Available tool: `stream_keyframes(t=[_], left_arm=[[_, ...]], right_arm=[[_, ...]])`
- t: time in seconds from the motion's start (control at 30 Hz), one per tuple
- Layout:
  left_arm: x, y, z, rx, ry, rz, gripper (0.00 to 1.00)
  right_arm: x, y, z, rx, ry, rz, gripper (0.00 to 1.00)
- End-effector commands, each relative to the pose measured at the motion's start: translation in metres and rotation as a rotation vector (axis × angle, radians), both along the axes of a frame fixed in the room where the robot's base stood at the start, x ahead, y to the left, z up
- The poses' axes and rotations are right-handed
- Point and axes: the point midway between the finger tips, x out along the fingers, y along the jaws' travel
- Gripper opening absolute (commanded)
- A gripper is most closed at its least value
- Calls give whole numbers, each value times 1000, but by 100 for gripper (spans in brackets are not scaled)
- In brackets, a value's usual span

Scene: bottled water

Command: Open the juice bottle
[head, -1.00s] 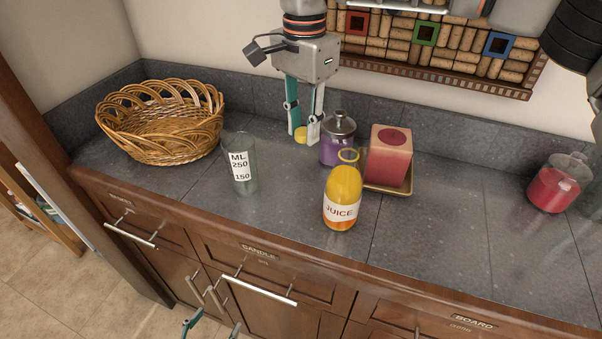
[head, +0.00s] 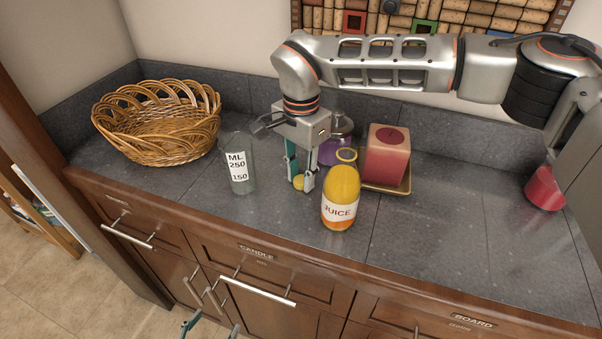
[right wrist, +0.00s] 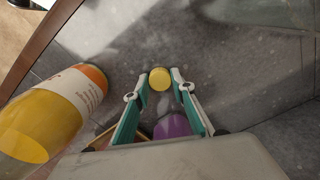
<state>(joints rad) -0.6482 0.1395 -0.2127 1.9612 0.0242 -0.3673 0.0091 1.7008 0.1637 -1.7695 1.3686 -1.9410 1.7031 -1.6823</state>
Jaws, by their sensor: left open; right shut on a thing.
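The juice bottle (head: 341,199) stands upright on the counter, filled with yellow-orange juice, with a white label. Its mouth shows as an open yellow ring with no cap on it. In the right wrist view the bottle (right wrist: 58,108) is at the left. My right gripper (head: 298,184) is shut on the yellow cap (head: 298,181), left of the bottle and apart from it. The cap (right wrist: 159,79) also shows between the fingertips in the right wrist view. I cannot tell whether it touches the counter. My left gripper (head: 212,328) is open at the bottom edge, in front of the drawers, partly cut off.
A clear measuring glass (head: 240,172) stands left of the right gripper; a wicker basket (head: 165,150) is behind it. A purple jar (head: 331,152) and a red candle (head: 386,155) on a tray are behind the bottle. A red jar (head: 543,190) is far right. The right-middle counter is free.

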Motion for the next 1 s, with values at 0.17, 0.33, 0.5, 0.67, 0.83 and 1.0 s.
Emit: stream_keyframes(t=[0.17,0.33,0.5,0.67,0.83,1.0], left_arm=[[0,0,0,0,0,0,64],[0,0,-1,0,0,0,64],[0,0,-1,0,0,0,64],[0,0,0,0,0,0,64],[0,0,0,0,0,0,64],[0,0,-1,0,0,0,64]], right_arm=[[0,0,0,0,0,0,0],[0,0,-2,0,0,0,37],[0,0,-2,0,0,0,41],[0,0,-2,0,0,0,41],[1,0,9,1,-2,-1,41],[1,0,39,1,-5,-1,41]])
